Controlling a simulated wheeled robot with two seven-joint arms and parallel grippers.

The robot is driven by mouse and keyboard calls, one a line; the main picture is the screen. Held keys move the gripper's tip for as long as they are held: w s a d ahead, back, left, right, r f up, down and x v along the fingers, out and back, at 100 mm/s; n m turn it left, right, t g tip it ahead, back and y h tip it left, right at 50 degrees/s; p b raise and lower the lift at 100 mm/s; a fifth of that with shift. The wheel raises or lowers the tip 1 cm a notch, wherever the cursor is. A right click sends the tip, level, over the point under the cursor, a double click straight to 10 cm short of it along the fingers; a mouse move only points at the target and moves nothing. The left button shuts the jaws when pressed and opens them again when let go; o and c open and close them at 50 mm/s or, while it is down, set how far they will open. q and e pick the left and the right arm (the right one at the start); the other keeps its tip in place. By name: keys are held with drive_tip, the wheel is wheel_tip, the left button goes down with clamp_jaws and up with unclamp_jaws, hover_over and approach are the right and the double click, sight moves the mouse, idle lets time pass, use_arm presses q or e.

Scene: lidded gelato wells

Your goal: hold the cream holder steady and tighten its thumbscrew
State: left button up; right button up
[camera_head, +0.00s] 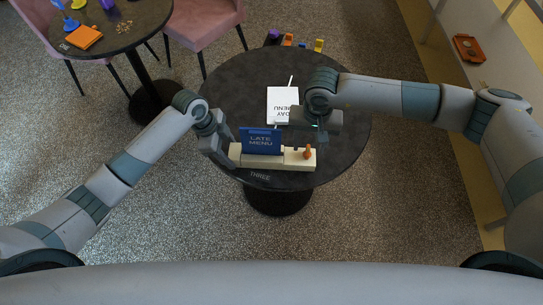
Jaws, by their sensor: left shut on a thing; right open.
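The cream holder (272,164) lies near the front edge of the dark round table, with a blue "LATE MENU" card (261,141) upright in it. A small orange-brown piece, which looks like the thumbscrew (307,153), is at the holder's right end. My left gripper (233,154) is shut on the left end of the cream holder. My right gripper (309,136) is open, just above and behind the holder's right part, close to the orange-brown piece. Whether its fingers touch anything is too small to tell.
A white "DAY MENU" card (282,104) lies on the round table (245,80) behind the holder. Small coloured objects (288,39) sit beyond the table's far edge. Another table (120,35) with an orange item (83,37) and pink chairs (203,30) stand at upper left.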

drive_tip(key=shift+r, duration=2)
wheel_tip(320, 180, up, 12)
use_arm(q)
drive_tip(key=o, duration=1.3)
drive_tip(key=shift+c, duration=0.2)
drive_tip(key=v, duration=1.2)
use_arm(e)
drive_tip(key=shift+a, duration=0.1)
